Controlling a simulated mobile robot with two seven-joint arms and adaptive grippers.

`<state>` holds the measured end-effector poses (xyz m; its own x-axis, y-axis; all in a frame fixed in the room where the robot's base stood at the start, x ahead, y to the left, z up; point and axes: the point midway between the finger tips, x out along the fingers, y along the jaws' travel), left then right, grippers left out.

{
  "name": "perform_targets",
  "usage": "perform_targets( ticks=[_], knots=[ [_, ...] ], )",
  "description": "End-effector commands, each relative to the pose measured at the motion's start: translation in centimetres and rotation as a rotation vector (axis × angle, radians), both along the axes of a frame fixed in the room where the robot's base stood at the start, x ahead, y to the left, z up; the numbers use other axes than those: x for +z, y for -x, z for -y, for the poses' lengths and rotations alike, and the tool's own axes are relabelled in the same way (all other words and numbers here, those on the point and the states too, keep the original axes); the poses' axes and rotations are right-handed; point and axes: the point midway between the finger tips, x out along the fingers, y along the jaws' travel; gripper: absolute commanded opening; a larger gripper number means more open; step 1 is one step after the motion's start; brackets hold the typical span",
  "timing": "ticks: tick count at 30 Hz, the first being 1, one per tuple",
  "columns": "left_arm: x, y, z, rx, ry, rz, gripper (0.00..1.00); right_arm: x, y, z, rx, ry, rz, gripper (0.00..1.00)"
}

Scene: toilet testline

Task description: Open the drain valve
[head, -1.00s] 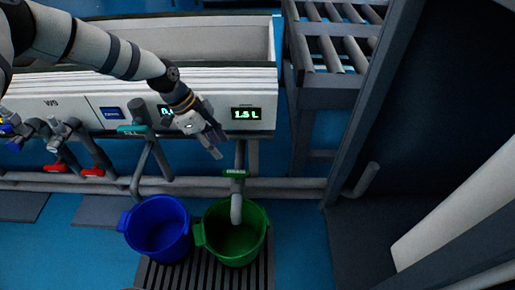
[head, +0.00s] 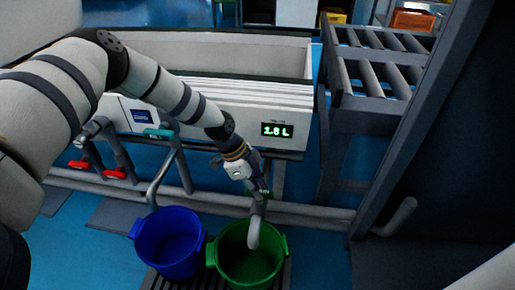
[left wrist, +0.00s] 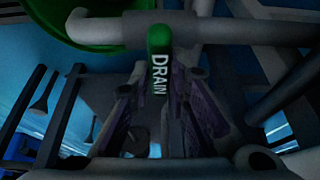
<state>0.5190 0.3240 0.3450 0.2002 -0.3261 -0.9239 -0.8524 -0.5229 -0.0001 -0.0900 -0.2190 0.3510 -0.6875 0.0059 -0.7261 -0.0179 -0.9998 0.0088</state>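My left gripper (head: 259,187) reaches down to the drain pipe below the white tank. In the left wrist view its two fingers (left wrist: 165,88) are apart, and the green valve handle marked DRAIN (left wrist: 160,70) lies between their tips. I see no finger closed on the handle. The handle sits across the grey drain pipe (left wrist: 105,28). In the head view the gripper hides most of the handle. The drain pipe spout (head: 254,232) hangs over the green bucket (head: 232,268). My right gripper is not in view.
The tank's display (head: 277,130) reads 1.6 L or 1.8 L. A blue bucket (head: 170,243) stands left of the green one. A teal fill handle (head: 160,133) and red valve handles (head: 115,173) are to the left. A roller rack (head: 380,65) stands at the right.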

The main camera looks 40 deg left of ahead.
Motion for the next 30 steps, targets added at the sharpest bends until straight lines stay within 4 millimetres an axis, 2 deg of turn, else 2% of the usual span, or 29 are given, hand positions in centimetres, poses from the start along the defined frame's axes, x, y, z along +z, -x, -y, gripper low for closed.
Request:
perform_targets(
  ticks=[14, 30],
  knots=[
    [0.3, 0.0, 0.0, 0.063, -0.001, 0.003, 0.0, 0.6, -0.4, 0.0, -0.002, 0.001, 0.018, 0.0],
    [0.5, 0.2, 0.3, 0.52, -0.002, 0.004, 0.0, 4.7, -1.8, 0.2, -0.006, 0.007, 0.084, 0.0]
  ],
)
